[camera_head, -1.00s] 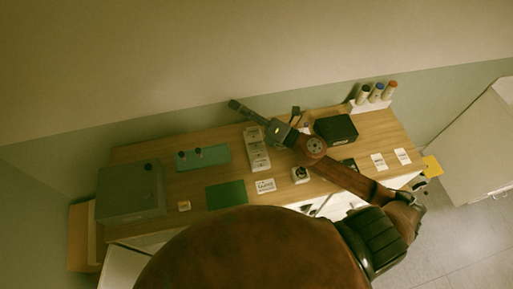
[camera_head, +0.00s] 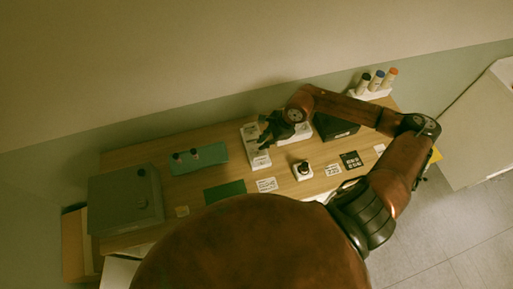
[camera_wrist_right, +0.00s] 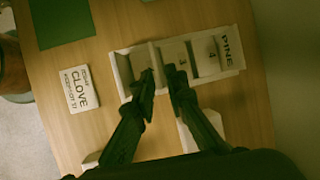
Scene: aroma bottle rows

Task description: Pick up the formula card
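A white card (camera_head: 267,185) lies flat on the wooden table beside the green mat. In the right wrist view this card (camera_wrist_right: 79,90) reads CLOVE with smaller lines of print. I cannot tell which is the formula card. My right gripper (camera_head: 268,136) is over the white rack (camera_head: 259,160). In the right wrist view its two fingers (camera_wrist_right: 161,78) are apart above the rack's compartments, with nothing clearly between them. My left gripper is out of view.
The rack shows numbers 3 and 4 and a PINE label (camera_wrist_right: 226,50). A small dark-topped item (camera_head: 302,170) stands right of it. A green mat (camera_head: 225,191), teal tray (camera_head: 199,158), grey box (camera_head: 125,198), black box (camera_head: 335,127) and capped bottles (camera_head: 376,80) surround it.

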